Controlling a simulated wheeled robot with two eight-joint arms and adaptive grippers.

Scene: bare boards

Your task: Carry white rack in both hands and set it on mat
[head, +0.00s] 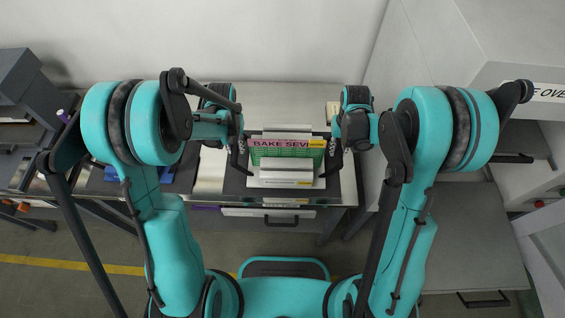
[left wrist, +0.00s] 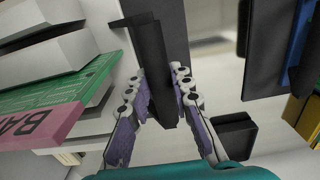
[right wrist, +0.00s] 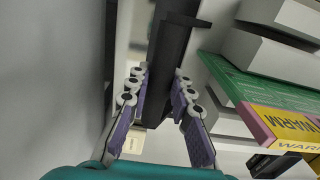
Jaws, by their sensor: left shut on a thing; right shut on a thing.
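The white rack (head: 286,184) is between my two grippers in the head view. It holds a green board (head: 262,157) with a pink label strip (head: 272,143) and a yellow tag. My left gripper (head: 242,150) is shut on a dark handle (left wrist: 152,45) at the rack's left side. My right gripper (head: 333,150) is shut on the matching dark handle (right wrist: 172,50) at its right side. A dark, mat-like area (head: 234,184) shows around the rack on the metal table. I cannot tell whether the rack touches it.
The metal table (head: 212,170) has a drawer with a dark handle below its front edge. Blue items (head: 166,175) lie to the left on a dark surface. A white cabinet (head: 515,55) stands to the right. A small light box (head: 332,110) is behind my right gripper.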

